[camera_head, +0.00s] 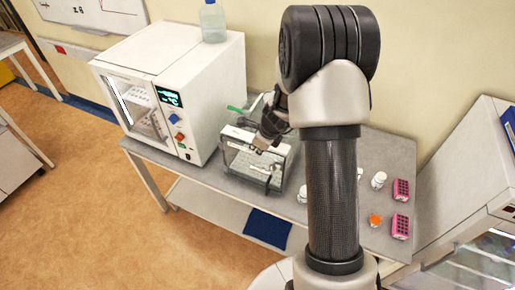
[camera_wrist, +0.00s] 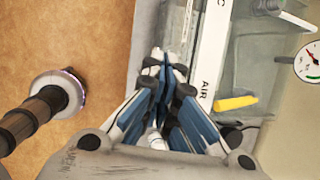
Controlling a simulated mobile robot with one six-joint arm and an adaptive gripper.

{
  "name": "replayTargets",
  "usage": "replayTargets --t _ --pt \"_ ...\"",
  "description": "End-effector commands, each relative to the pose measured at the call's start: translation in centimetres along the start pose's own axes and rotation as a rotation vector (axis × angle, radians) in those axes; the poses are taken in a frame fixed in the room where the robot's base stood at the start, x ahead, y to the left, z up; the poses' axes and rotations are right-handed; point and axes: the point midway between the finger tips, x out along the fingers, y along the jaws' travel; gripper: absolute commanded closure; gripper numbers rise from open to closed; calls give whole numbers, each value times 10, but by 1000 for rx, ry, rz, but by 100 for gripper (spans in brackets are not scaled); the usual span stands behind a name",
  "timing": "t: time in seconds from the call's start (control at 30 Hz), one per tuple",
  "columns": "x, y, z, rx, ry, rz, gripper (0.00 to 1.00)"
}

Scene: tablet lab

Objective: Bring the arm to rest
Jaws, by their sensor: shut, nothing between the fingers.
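My gripper (camera_head: 270,130) hangs over the top of a clear-walled box (camera_head: 262,168) on the grey bench, in the head view. My arm rises in front of the bench and hides part of it. In the wrist view, my gripper (camera_wrist: 166,62) is shut with its fingertips together and holds nothing. Its fingers are close to the edge of the box, and I cannot tell whether they touch it.
A white oven-like machine (camera_head: 178,88) with a lit display stands left of the box. Small white bottles (camera_head: 378,180), an orange-capped one (camera_head: 375,219) and pink racks (camera_head: 400,226) stand at the bench's right. In the wrist view, a yellow handle (camera_wrist: 236,102) and a gauge (camera_wrist: 308,62) are close by.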

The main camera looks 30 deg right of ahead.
Motion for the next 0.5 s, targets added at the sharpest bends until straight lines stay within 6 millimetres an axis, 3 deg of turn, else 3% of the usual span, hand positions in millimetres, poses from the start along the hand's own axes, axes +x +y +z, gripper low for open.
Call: replayTargets --t 0.37,0.5 --pt "0 0 0 -2 -1 -1 100" --pt "-3 9 8 -96 -21 2 100"
